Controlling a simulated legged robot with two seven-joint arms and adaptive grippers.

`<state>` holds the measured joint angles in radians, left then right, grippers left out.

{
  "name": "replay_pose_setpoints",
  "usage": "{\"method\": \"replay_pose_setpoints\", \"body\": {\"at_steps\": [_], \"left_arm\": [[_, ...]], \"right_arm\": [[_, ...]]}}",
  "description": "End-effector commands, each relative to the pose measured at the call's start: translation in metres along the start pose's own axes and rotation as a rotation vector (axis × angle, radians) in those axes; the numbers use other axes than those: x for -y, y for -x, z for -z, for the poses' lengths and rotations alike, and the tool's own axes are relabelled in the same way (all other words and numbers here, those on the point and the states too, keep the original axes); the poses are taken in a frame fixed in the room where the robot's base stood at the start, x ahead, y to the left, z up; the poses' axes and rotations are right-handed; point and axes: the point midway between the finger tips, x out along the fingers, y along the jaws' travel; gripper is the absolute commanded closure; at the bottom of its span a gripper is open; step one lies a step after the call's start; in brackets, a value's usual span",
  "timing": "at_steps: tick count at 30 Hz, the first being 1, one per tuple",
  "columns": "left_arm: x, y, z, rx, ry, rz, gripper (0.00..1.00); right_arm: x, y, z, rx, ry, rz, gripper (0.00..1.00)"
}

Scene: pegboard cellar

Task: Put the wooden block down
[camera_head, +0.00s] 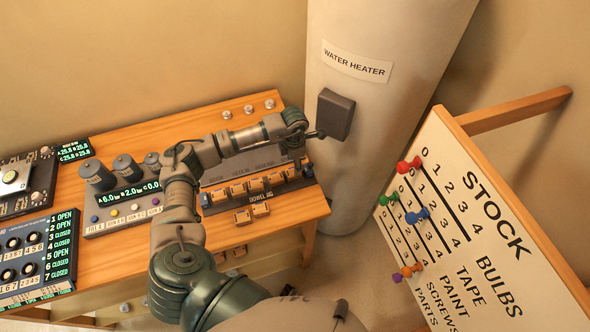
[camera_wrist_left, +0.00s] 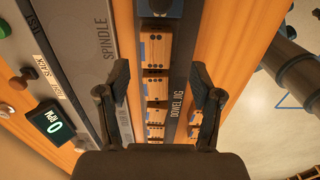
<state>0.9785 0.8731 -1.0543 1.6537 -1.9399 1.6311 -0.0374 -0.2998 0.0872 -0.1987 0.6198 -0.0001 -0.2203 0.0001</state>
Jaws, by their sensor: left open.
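Several wooden blocks (camera_head: 255,186) sit in a row in the dowel jig (camera_head: 221,206) on the workbench. In the left wrist view, the blocks (camera_wrist_left: 155,86) show dark holes and blue marks, lined up along the jig's label. No block is visibly held. Whether the fingers touch a block cannot be told. My right gripper is not in view.
Two small wooden pieces (camera_head: 252,213) lie in front of the jig. A control panel with knobs (camera_head: 124,168) stands left of it. The water heater (camera_head: 345,185) is close behind on the right, with a dark box (camera_head: 335,114). A stock board (camera_head: 480,235) stands at right.

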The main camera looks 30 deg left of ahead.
Motion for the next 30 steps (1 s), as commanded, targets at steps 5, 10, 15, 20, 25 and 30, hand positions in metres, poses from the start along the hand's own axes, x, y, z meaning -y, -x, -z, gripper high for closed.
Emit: {"method": "replay_pose_setpoints", "body": {"at_steps": [5,10,15,20,25,30], "left_arm": [[-0.001,0.039,-0.001,0.002,0.001,-0.001,0.34],[0.000,0.061,-0.001,0.002,0.001,0.000,0.34],[0.001,0.069,-0.001,-0.002,0.001,-0.001,0.34],[0.001,0.069,-0.001,-0.001,0.001,0.000,0.34],[0.000,0.068,0.000,-0.001,0.001,0.001,0.34],[0.000,0.068,0.000,-0.001,0.001,0.001,0.34]], "right_arm": [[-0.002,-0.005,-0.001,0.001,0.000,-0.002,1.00],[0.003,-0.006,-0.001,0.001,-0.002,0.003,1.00],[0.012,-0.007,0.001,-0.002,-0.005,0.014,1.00],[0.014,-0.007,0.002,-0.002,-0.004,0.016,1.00],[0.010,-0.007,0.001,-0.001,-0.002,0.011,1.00],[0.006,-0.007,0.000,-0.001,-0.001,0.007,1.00]]}}
